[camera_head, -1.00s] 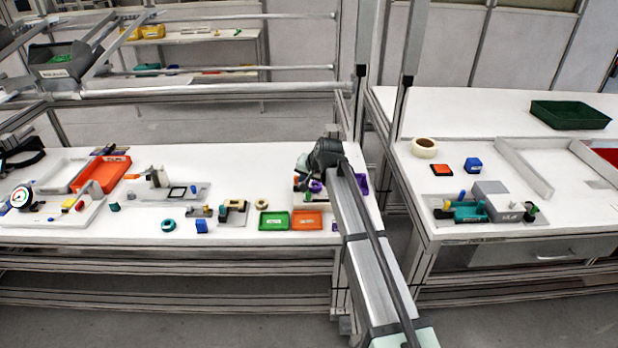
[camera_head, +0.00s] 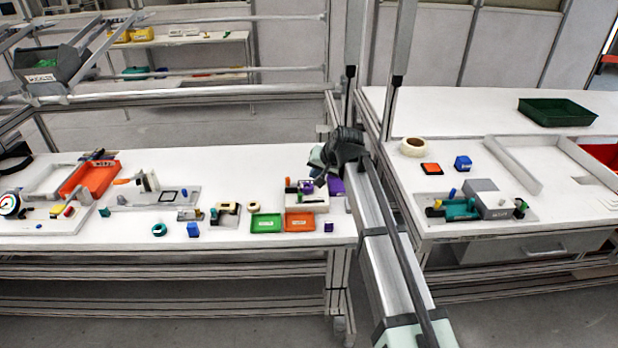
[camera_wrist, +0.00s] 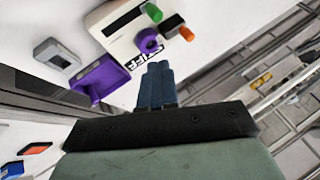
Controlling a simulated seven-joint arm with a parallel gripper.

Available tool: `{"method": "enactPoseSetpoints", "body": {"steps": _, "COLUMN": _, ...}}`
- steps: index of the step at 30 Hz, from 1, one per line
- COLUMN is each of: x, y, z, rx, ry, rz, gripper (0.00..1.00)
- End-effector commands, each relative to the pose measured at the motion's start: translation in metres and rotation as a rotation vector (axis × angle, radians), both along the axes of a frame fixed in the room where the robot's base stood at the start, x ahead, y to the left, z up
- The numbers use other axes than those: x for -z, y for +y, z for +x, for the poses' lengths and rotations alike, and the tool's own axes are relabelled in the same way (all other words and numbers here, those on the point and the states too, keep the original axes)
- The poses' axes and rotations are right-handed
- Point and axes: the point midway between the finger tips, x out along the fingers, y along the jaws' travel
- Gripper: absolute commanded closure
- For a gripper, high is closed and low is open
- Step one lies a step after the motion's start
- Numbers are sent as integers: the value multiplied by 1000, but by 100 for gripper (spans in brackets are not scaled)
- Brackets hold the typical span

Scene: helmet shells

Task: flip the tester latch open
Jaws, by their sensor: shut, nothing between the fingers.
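A white device (camera_wrist: 128,30) with a dark window, lettering and green, orange and purple knobs fills the top of the wrist view. It looks like the white unit (camera_head: 308,201) at the right end of the left bench in the head view. A purple block (camera_wrist: 100,78) with a raised part sits beside it. I cannot make out for certain which part is the tester latch. My gripper (camera_wrist: 157,70) is shut and empty, its fingertips pointing at the white device's near, lettered edge. It is above the bench's right end in the head view (camera_head: 320,160); contact is not visible.
The right bench carries a fixture (camera_head: 485,202) with a grey box and teal part, plus a tape roll (camera_head: 415,147). Frame posts (camera_head: 396,75) stand near my arm. A gap separates the benches.

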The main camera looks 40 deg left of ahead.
Motion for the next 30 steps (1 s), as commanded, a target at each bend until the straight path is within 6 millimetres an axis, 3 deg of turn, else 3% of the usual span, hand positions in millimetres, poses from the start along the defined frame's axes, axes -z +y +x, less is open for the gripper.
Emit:
{"method": "enactPoseSetpoints", "body": {"steps": 9, "x": -20, "y": -15, "z": -3, "rx": 1, "ry": 1, "rz": 0, "gripper": 100}}
{"method": "enactPoseSetpoints", "body": {"steps": 30, "x": -16, "y": -23, "z": 1, "rx": 8, "ry": 1, "rz": -7, "gripper": 100}}
